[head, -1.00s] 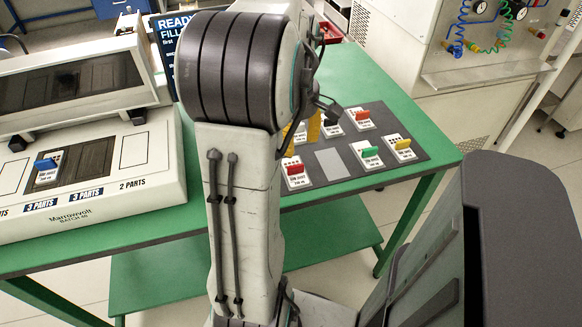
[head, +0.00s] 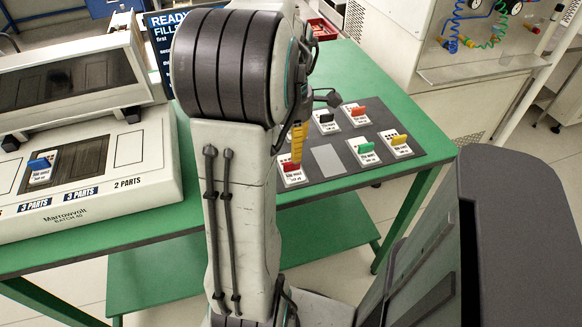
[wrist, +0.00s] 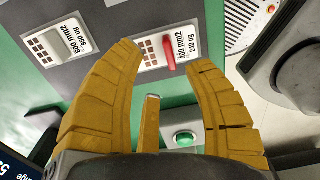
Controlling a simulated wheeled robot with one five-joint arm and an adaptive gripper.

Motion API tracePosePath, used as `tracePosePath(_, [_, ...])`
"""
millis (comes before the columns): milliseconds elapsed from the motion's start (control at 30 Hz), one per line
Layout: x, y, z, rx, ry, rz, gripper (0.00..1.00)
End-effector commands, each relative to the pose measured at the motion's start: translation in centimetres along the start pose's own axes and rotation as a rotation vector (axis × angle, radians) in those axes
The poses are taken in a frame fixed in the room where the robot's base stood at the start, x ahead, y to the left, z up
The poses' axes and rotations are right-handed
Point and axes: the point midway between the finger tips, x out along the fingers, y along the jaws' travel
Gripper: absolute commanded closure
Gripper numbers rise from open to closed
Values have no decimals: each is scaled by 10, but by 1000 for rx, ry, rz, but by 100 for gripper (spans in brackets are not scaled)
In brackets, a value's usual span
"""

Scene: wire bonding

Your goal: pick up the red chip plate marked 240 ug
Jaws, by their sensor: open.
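The red chip plate (head: 292,173) is a white card with an upright red tab, at the front left of the dark mat. In the wrist view, the red-tabbed plate (wrist: 151,57) lies ahead of the fingers, and its print appears to read 240 ug. My gripper (wrist: 166,58) is open, its yellow fingers spread on either side of the red tab and apparently not touching it. In the head view, my yellow gripper (head: 298,145) hangs just above and behind this plate, partly hidden by my arm. A second red-tabbed plate (head: 355,115) lies at the back of the mat.
Black (head: 327,122), green (head: 366,153) and yellow (head: 399,146) tabbed plates share the mat (head: 425,150). A pale-tabbed plate (wrist: 55,42) shows left in the wrist view. A cream machine (head: 95,205) holding a blue-tabbed plate (head: 40,170) stands left on the green table (head: 405,105).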

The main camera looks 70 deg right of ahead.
Motion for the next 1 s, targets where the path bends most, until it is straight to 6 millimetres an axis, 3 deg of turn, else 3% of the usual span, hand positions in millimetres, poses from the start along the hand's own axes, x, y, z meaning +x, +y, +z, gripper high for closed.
tracePosePath(500, [52, -8, -1, 3, 1, -2, 54])
tracePosePath(900, [55, -8, 0, 3, 0, 0, 53])
tracePosePath(1000, [55, -8, 0, 3, 0, 0, 62])
